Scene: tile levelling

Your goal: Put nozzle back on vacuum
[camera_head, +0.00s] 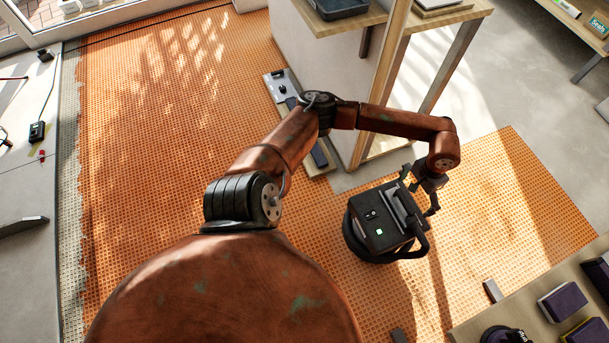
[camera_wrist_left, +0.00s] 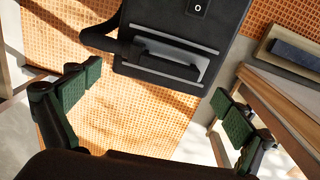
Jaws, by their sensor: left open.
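The vacuum looks like a dark boxy machine (camera_head: 372,228) with a green light, a black handle or hose loop and a round black base. It stands on the orange mat. I cannot pick out a separate nozzle. My right gripper is not in view.
A bench with a wooden top (camera_head: 345,22) and legs stands behind. A board with a grey tool (camera_head: 281,85) lies beside it. A table (camera_head: 475,325) with dark purple blocks (camera_head: 562,301) is at lower right. The orange mat (camera_head: 150,150) is largely clear at left.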

